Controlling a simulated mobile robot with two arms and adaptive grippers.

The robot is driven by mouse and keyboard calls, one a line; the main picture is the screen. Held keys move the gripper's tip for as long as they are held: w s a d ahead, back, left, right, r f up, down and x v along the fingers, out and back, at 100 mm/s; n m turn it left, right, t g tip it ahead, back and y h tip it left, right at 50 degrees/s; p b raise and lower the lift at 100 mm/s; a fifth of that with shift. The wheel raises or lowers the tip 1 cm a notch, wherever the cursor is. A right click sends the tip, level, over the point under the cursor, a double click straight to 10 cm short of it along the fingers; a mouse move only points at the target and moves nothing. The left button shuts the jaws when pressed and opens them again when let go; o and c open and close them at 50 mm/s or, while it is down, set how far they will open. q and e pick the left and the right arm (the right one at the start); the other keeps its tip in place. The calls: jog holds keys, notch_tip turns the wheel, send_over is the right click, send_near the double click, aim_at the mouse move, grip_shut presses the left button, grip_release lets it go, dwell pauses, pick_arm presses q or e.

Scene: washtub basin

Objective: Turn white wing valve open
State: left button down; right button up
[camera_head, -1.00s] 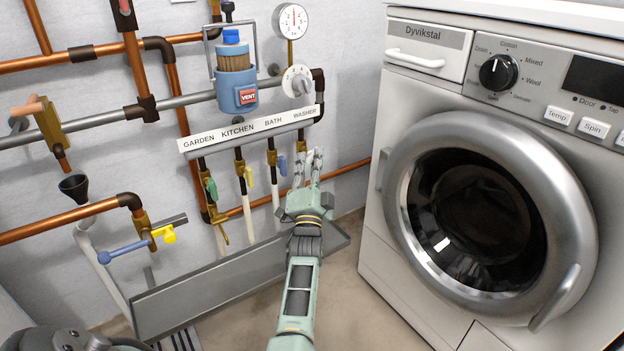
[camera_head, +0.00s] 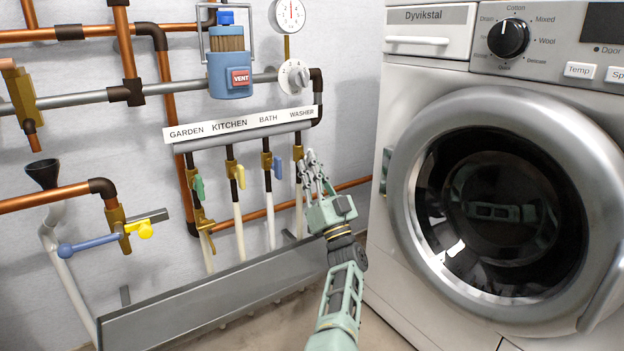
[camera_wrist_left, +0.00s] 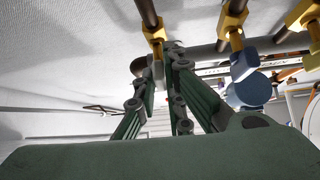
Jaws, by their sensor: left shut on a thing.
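The valve under the WASHER label has a brass body (camera_head: 298,172), seen just left of my fingers. Its white wing handle is mostly hidden by my gripper, so its angle cannot be told. My left gripper (camera_head: 311,168) reaches up from below right, with its fingers closed at this valve. In the left wrist view the green fingers (camera_wrist_left: 166,68) meet just below a brass fitting (camera_wrist_left: 155,34); a small grey part shows between them. My right gripper is not in view.
Green (camera_head: 199,187), yellow (camera_head: 240,176) and blue (camera_head: 278,167) wing handles sit on the neighbouring valves to the left. A grey trough wall (camera_head: 215,300) runs below. The washing machine (camera_head: 385,240) stands close on the right.

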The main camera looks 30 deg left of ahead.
pick_arm(q)
jog(key=shift+f+n+g+y+b, duration=0.15)
jog(key=shift+n+g+y+b, duration=0.45)
jog(key=shift+n+g, duration=0.9)
jog(key=shift+n, duration=0.3)
jog(key=c, duration=1.8)
grip_release()
jog(key=shift+c, duration=0.2)
jog(key=v, duration=1.2)
jog(key=shift+w, duration=0.1)
